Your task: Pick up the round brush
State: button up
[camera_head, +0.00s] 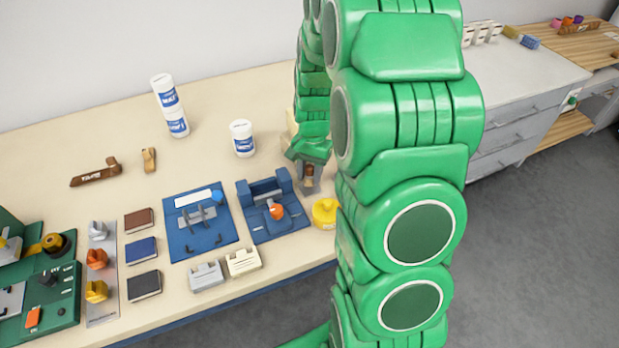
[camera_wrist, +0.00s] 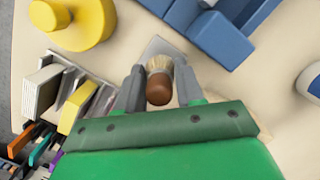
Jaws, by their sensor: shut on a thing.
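The round brush (camera_wrist: 159,86) shows in the wrist view, with a brown rounded handle end and pale bristles. My gripper (camera_wrist: 160,77) has one grey finger on each side of it and is shut on it. In the head view my gripper (camera_head: 309,179) is over the table, right of the blue fixture, with a bit of the brown brush (camera_head: 309,171) showing between the fingers. A grey plate (camera_wrist: 156,47) lies by the bristle end. I cannot tell whether the brush is clear of the surface below.
A yellow round knob-topped piece (camera_head: 325,212) stands close in front of my gripper. A blue fixture (camera_head: 258,188) with an orange knob is to the left. White bottles (camera_head: 241,138) stand behind. A rack of thin pieces (camera_wrist: 62,100) shows left in the wrist view.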

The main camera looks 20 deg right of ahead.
jog(key=s+a+r, duration=0.2)
jog(key=s+r, duration=0.8)
jog(key=s, duration=0.3)
jog(key=shift+s+a+r, duration=0.3)
jog(key=shift+s, duration=0.1)
